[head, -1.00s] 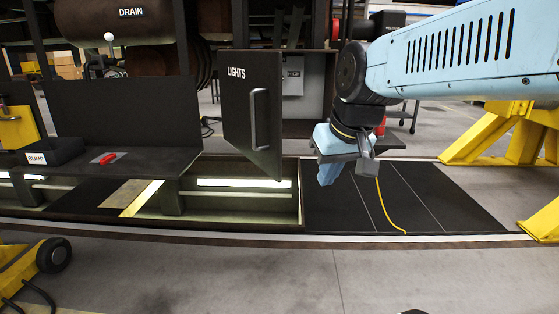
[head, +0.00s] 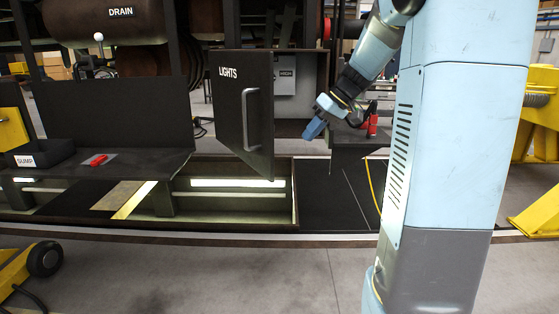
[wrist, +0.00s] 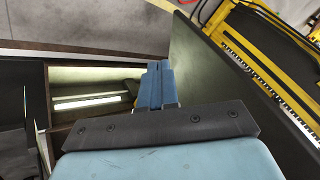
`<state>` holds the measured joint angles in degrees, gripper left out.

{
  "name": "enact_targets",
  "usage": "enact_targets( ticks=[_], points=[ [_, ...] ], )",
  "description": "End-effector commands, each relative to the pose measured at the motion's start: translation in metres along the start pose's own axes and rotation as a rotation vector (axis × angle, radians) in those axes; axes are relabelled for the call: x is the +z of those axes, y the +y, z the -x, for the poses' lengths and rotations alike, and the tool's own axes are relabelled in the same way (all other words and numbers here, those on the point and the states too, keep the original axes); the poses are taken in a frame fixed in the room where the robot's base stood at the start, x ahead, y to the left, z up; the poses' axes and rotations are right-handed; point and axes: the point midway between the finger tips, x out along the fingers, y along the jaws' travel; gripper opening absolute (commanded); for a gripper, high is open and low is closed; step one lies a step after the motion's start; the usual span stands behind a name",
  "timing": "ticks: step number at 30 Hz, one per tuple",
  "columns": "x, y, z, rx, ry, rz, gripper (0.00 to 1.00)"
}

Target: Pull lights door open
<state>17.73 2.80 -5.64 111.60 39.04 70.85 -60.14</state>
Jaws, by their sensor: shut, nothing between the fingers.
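The black lights door (head: 229,98), lettered "LIGHTS", stands swung open at an angle in the middle of the head view. Its grey vertical handle (head: 245,118) is on the face toward me, and the door's lower corner hangs above the floor pit. The box behind it (head: 300,108) is partly uncovered, with a grey unit (head: 285,76) inside. My gripper (head: 310,133) is to the right of the door, apart from it, pointing down and left. In the wrist view its blue fingers (wrist: 156,80) are together with nothing between them.
The lit floor pit (head: 235,205) lies below the door. A black shelf (head: 100,165) with a red-handled part (head: 97,160) and a "SUMP" bin (head: 40,152) is at left. Yellow stands (head: 540,120) are at right.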

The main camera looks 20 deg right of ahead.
Motion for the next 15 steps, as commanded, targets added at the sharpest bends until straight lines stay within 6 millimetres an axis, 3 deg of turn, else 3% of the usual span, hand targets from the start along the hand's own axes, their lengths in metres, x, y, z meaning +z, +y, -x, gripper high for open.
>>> enact_targets(
  ticks=[8,15],
  points=[
    [-0.004,0.007,-0.016,-0.013,0.008,0.009,0.0],
    [-0.003,0.006,-0.057,-0.014,0.005,0.007,0.0]
  ],
)
